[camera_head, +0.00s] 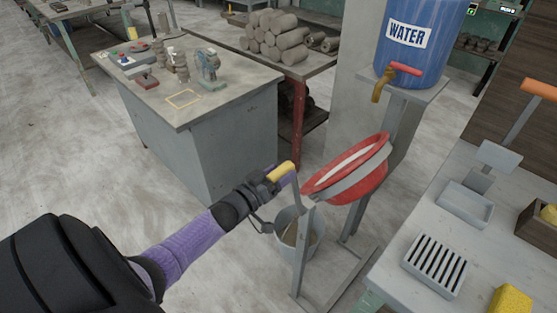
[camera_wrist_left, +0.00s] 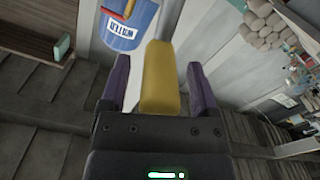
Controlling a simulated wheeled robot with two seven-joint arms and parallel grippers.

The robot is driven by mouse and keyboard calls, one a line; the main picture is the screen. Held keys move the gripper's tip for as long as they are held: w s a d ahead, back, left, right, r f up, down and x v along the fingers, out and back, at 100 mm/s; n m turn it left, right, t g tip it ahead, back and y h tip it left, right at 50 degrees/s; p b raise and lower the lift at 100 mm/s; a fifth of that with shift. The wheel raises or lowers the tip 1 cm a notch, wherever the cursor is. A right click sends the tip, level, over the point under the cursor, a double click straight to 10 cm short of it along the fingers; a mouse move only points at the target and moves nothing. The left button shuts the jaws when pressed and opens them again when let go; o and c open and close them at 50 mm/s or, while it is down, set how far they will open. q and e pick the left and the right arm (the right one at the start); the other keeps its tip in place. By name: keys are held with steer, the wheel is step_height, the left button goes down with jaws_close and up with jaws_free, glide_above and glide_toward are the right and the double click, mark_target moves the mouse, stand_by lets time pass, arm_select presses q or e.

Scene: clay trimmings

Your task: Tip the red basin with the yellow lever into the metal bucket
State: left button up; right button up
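The red basin (camera_head: 376,180) hangs in a grey stand in the head view, its rim slanting down to the left and a pale surface inside. The yellow lever (camera_head: 284,170) sticks out at its left side. The metal bucket (camera_head: 287,219) stands on the floor below, partly hidden by my left arm and the stand. My left gripper (camera_head: 273,176) is at the lever. In the left wrist view the lever (camera_wrist_left: 160,80) lies between the two purple fingers, with a narrow gap showing on each side, so the gripper looks open around it. My right gripper is out of view.
A blue water tank (camera_head: 425,45) with a red-handled tap stands behind the basin. A grey workbench (camera_head: 222,107) with small tools is at the back left. A table (camera_head: 395,270) with a slotted tray and yellow sponge is at the right. The floor at left is clear.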

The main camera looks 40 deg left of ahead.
arm_select(q)
steer(key=s+p, duration=0.2)
steer(key=s, duration=0.8)
steer(key=shift+a, duration=0.35)
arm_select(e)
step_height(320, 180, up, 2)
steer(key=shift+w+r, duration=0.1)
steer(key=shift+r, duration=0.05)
